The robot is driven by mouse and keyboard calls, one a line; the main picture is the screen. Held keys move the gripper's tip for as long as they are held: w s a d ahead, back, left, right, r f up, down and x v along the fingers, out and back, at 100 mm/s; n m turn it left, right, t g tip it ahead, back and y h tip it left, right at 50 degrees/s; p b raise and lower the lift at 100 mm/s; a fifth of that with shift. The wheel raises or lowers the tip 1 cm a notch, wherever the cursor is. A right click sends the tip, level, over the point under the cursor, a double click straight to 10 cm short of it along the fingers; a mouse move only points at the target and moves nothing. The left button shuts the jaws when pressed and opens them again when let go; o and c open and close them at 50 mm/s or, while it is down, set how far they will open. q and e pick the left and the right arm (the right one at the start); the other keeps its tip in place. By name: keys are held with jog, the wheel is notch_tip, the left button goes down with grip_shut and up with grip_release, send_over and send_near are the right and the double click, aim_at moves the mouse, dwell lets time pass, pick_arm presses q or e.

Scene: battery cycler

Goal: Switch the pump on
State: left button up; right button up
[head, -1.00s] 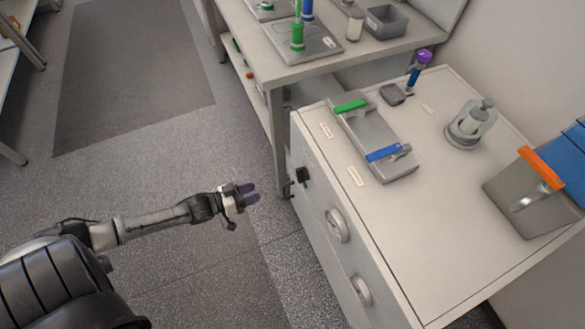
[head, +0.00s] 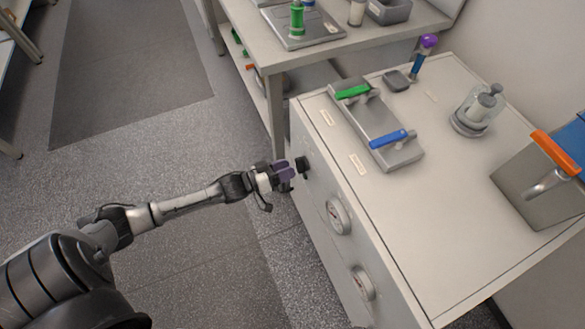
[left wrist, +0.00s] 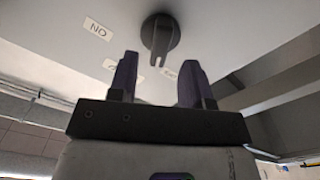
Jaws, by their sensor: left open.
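A black rotary switch knob (head: 302,164) sits on the side panel of the white cabinet (head: 440,215). In the left wrist view the knob (left wrist: 160,33) has a round base, and its bar points down the picture, between and beyond my fingertips. A label (left wrist: 97,29) at its upper left reads like an upside-down "ON"; smaller labels are partly hidden by the fingers. My left gripper (head: 283,172) is open, with its purple fingers close in front of the knob and still apart from it. It also shows in the left wrist view (left wrist: 157,78). My right gripper is not in view.
Two round gauges (head: 339,215) are on the same panel. On the cabinet top stand a valve block (head: 375,125) with green and blue handles, a glass vessel (head: 474,112) and a metal box (head: 525,185) with an orange handle. The floor left of the cabinet is clear.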

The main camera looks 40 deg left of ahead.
aim_at(301, 165)
pick_arm(q)
jog(key=shift+b+x, duration=0.3)
jog(key=shift+x, duration=1)
grip_shut()
